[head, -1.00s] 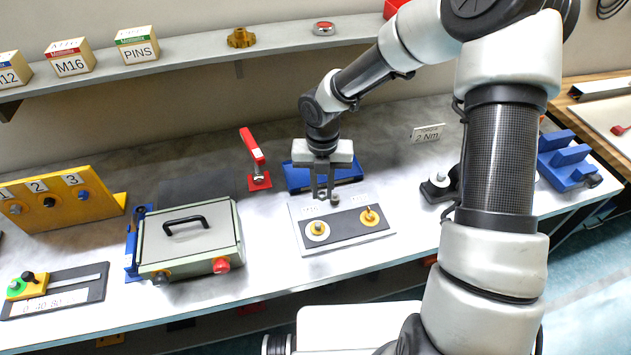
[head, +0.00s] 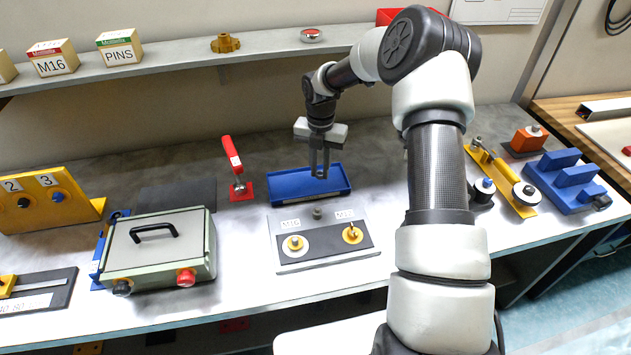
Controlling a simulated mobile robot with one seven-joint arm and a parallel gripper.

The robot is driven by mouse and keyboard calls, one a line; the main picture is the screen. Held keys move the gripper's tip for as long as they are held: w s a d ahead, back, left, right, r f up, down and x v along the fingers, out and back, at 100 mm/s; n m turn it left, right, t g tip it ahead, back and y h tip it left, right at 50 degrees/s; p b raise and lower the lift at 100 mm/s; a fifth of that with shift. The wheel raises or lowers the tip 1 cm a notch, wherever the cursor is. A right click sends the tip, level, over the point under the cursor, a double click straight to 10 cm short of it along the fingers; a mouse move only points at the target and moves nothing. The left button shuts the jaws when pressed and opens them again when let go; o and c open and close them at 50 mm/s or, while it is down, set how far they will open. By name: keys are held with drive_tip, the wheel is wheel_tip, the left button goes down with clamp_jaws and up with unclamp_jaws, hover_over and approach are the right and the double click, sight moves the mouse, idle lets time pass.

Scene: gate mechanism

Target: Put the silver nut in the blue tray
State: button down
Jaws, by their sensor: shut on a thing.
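My gripper (head: 319,174) points straight down over the blue tray (head: 283,199), with its fingertips in front of the tray's middle-right part. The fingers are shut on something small. It is too small to make out clearly, but I take it to be the silver nut. The tray is a shallow rectangle on the bench behind the labelled plate, and the part of its inside that shows looks empty. A small grey piece (head: 317,213) stands on the back edge of the grey plate (head: 292,268); I cannot tell whether it is a post or a nut.
The plate carries two yellow round pieces. A red-handled clamp (head: 234,160) stands left of the tray. A grey-green box (head: 160,250) with a black handle is at left. A blue stepped block (head: 570,180) and a yellow fixture (head: 505,185) are at right. A shelf (head: 180,65) runs behind.

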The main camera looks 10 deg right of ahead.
sight(320, 189)
drive_tip(key=shift+f, duration=2.55)
drive_tip(key=c, duration=1.9)
unclamp_jaws()
